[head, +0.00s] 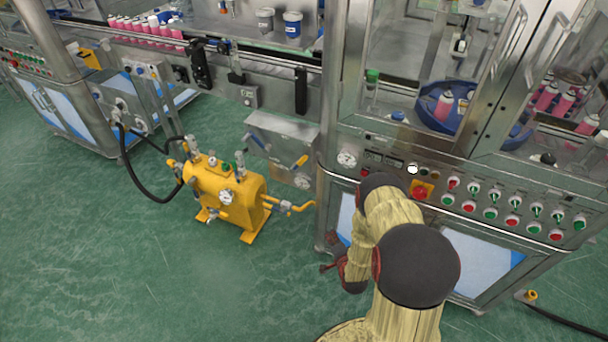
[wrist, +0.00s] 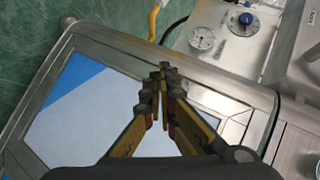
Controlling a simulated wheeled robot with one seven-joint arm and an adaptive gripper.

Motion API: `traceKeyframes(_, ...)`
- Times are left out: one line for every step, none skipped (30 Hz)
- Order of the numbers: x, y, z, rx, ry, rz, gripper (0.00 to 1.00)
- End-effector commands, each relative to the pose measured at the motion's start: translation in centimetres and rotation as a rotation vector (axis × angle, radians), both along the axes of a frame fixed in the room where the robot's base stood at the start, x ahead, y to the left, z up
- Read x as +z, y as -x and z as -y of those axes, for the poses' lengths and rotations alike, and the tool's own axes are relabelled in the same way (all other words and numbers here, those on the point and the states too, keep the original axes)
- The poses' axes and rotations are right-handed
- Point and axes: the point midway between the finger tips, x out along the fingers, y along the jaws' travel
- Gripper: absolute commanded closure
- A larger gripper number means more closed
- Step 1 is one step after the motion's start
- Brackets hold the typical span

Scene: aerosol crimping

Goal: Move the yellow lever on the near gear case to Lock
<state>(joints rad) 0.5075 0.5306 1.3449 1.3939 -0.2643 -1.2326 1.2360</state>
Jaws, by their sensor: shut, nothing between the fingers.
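The near gear case looks to be the grey metal box (head: 283,128) under the line, left of the steel cabinet. A short yellow lever (head: 300,161) slants on its front, lower right; its lettering is too small to read. My gripper (head: 326,267) is low beside the cabinet's left corner, below and apart from the lever, partly hidden by my arm. In the wrist view my gripper (wrist: 163,72) is shut and empty, fingertips together over the cabinet's edge. I cannot make out the yellow lever in the wrist view.
A yellow tank (head: 228,195) stands on the green floor left of the gripper, with a yellow pipe (head: 292,207) reaching toward the cabinet. The steel cabinet (head: 326,215) is close on the right. A gauge (wrist: 202,37) and blue dial (wrist: 244,20) show ahead. Front floor is clear.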

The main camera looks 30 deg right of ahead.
Motion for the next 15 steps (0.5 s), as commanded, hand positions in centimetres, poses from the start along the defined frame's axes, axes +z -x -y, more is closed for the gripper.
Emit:
traceKeyframes(1.3,-0.6,-0.1,-0.02,-0.038,0.101,1.0)
traceKeyframes(2.5,-1.1,-0.2,-0.031,-0.067,0.171,1.0)
traceKeyframes(4.4,-1.8,-0.1,-0.042,-0.105,0.267,1.0)
traceKeyframes(6.0,-2.3,-0.1,-0.047,-0.133,0.341,1.0)
traceKeyframes(7.7,-2.7,0.0,-0.05,-0.162,0.414,1.0)
traceKeyframes(9.9,-3.2,0.1,-0.049,-0.202,0.509,1.0)
traceKeyframes(11.5,-3.4,0.2,-0.045,-0.234,0.575,1.0)
traceKeyframes(13.1,-3.6,0.3,-0.039,-0.263,0.64,1.0)
traceKeyframes(14.9,-3.6,0.2,-0.031,-0.306,0.712,1.0)
traceKeyframes(16.0,-3.4,0.2,-0.025,-0.337,0.759,1.0)
traceKeyframes(16.9,-3.1,0.1,-0.02,-0.368,0.8,1.0)
traceKeyframes(18.0,-2.8,0.0,-0.013,-0.407,0.847,1.0)
traceKeyframes(18.7,-2.6,0.0,-0.008,-0.433,0.877,1.0)
traceKeyframes(19.2,-2.4,0.0,-0.004,-0.457,0.9,1.0)
traceKeyframes(19.6,-2.3,-0.1,-0.002,-0.483,0.917,1.0)
